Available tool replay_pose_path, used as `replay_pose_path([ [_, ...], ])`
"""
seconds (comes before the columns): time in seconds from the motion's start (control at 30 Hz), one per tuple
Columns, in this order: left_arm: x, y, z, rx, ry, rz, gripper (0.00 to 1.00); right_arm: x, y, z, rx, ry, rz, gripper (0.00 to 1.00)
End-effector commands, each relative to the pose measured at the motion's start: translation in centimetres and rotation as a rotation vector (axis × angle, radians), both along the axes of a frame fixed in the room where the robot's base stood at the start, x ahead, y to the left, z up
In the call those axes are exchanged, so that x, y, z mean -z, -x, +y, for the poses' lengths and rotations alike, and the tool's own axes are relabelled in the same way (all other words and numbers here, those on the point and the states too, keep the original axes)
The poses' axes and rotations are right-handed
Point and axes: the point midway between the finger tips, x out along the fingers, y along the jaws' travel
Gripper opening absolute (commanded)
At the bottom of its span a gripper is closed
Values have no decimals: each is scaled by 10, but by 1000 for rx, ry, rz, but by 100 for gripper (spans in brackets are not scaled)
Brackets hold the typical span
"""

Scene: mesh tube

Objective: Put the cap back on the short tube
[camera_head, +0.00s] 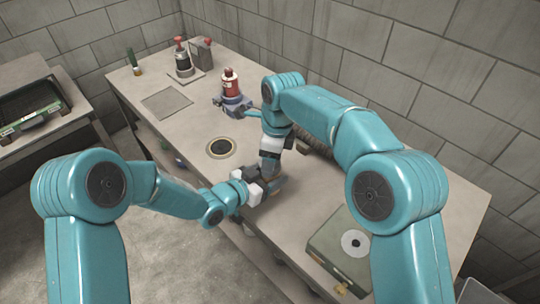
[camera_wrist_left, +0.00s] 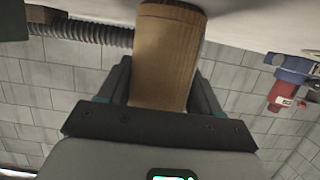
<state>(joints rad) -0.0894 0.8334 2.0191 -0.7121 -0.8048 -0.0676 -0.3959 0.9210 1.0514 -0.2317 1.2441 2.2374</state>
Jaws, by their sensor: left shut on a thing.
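My left gripper (camera_head: 262,186) is low over the front part of the bench, in the middle of the head view. In the left wrist view it is shut on a tan, wood-coloured cylinder (camera_wrist_left: 167,60), which sits between its two dark fingers (camera_wrist_left: 162,98). I take this cylinder to be the short tube; its far end meets the pale surface at the top of that view. My right gripper (camera_head: 272,150) is close above the left one, pointing down; its fingers are too small and crowded to read. I cannot make out the cap.
A dark round inset (camera_head: 221,148) lies left of the grippers, a ribbed hose (camera_head: 315,143) right. A green-grey box (camera_head: 342,250) is at the bench's near right. The bench's left middle is mostly clear.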

Motion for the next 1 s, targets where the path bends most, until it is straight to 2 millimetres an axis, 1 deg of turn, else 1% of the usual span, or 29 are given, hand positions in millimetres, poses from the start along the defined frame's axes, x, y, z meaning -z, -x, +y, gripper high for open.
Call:
replay_pose_path([
  [0.07, 1, 0, 0, 1, -1, 2, 0, 0, 0, 0, 41, 1, 0, 35],
  [0.3, 1, 0, 0, 1, -1, 2, 0, -1, 1, 0, 423, 1, -1, 35],
  [0.4, 1, 0, 0, 1, -1, 2, 0, 0, 1, 0, 528, 1, 0, 35],
  [0.5, 1, 0, 0, 0, -1, 2, 0, 0, 1, 0, 567, -1, -1, 35],
  [0.73, 1, 0, 0, 0, -1, 2, 0, -1, 0, 0, 568, -2, -1, 35],
  [0.77, 1, 0, 0, 0, -1, 2, 0, -1, 0, 0, 568, -2, -1, 70],
  [0.8, 1, 0, 0, 0, -1, 2, 0, -1, 0, 0, 568, -2, -1, 83],
  [0.83, 1, 0, 0, 0, -1, 2, 0, -1, 1, 0, 568, -2, -1, 89],
  [1.0, 1, 0, 0, 0, -1, 2, 0, 0, 1, 1, 566, -2, 2, 89],
])
